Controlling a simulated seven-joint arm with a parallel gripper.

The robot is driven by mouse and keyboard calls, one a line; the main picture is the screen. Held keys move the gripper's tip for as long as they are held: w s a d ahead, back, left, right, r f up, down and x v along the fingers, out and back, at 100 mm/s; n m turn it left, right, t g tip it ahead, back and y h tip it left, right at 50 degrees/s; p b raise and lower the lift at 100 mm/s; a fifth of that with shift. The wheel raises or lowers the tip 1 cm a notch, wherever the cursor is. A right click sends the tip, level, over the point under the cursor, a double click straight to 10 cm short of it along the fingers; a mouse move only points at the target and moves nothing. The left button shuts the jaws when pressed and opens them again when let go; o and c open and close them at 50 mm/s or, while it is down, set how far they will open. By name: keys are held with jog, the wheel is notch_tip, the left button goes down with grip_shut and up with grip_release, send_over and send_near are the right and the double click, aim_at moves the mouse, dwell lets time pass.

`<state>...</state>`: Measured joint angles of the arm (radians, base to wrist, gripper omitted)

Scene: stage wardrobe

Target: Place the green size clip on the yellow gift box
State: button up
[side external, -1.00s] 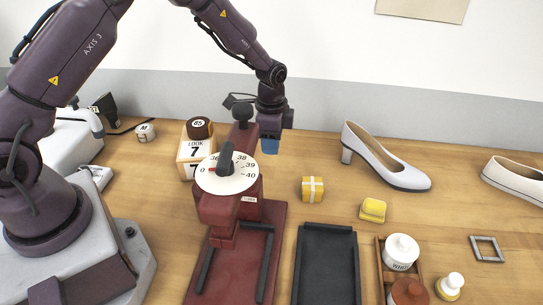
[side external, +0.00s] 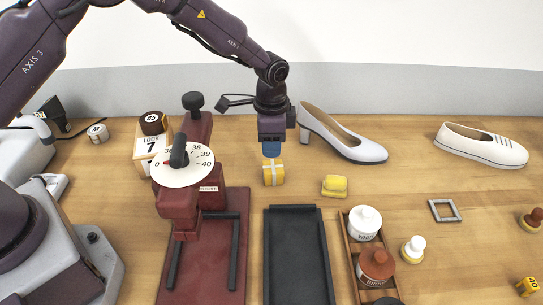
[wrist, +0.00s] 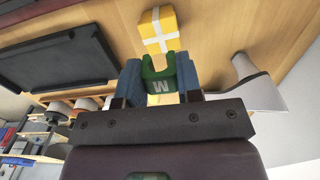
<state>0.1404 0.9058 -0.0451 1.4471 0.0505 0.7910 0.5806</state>
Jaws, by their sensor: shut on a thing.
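The green size clip (wrist: 158,76), marked with a white M, is between the blue fingertips of my gripper (wrist: 159,84) in the wrist view. My gripper is shut on it. The yellow gift box (wrist: 158,28) with a white ribbon cross is just beyond the clip's open end there, and wood shows beside it. In the side view my gripper (side external: 271,148) points down close to the gift box (side external: 274,176), its blue fingers overlapping the box's upper edge in the picture. The clip is hidden in the side view. Whether it touches the box I cannot tell.
A maroon press with a numbered white dial (side external: 183,165) stands left of the box. A dark tray (side external: 297,258) lies in front. A yellow sponge-like block (side external: 334,186) is to the right, and a white heeled shoe (side external: 345,138) behind right. Open wood lies farther right.

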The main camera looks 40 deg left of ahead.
aim_at(271, 167)
jog(key=shift+f, duration=2.05)
jog(key=shift+f, duration=0.1)
jog(key=o, duration=0.9)
